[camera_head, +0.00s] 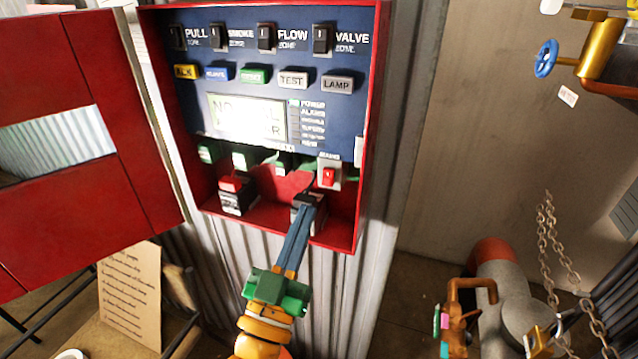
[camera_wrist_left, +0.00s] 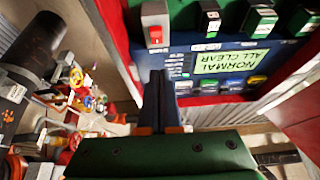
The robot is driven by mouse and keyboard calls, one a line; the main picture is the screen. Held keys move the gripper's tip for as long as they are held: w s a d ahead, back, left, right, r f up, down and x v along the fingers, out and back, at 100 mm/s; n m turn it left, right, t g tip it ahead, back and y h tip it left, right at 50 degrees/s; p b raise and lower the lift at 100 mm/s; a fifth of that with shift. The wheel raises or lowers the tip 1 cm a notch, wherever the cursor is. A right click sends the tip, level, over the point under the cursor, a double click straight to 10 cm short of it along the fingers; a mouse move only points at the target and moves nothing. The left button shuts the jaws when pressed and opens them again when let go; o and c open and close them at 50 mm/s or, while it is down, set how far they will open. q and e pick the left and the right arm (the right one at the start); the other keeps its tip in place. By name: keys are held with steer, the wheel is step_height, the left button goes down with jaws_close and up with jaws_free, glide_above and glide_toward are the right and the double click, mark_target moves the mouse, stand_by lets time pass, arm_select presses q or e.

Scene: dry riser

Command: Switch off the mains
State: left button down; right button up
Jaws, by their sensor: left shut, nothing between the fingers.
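The mains switch (camera_head: 328,176) is a small red rocker on a pale plate at the lower right of the blue panel. It also shows in the left wrist view (camera_wrist_left: 155,36), upside down. I cannot tell its on or off position. The panel (camera_head: 215,135) sits in an open red cabinet. Its display (camera_head: 247,118) reads "NORMAL, ALL CLEAR" in the wrist view. My left gripper (camera_head: 308,203) is shut and empty, its dark fingers pointing into the cabinet's lower right. In the head view its tips appear just below the switch; contact cannot be told. My right gripper is not in view.
The red cabinet door (camera_head: 75,205) stands open at the left. Black boxes, one with a red top (camera_head: 236,194), sit on the cabinet floor. A blue valve wheel (camera_head: 545,58), chain (camera_head: 552,240) and pipe (camera_head: 510,290) are at the right. A paper notice (camera_head: 130,295) stands lower left.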

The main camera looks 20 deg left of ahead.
mark_target(326, 175)
arm_select(q)
steer(key=w, duration=0.4)
steer(key=w+p, duration=0.1)
steer(key=w, duration=0.1)
steer(key=shift+d+r, duration=0.15)
steer(key=shift+r, duration=0.2)
steer(key=shift+w+f, duration=0.2)
steer(key=shift+w, duration=0.3)
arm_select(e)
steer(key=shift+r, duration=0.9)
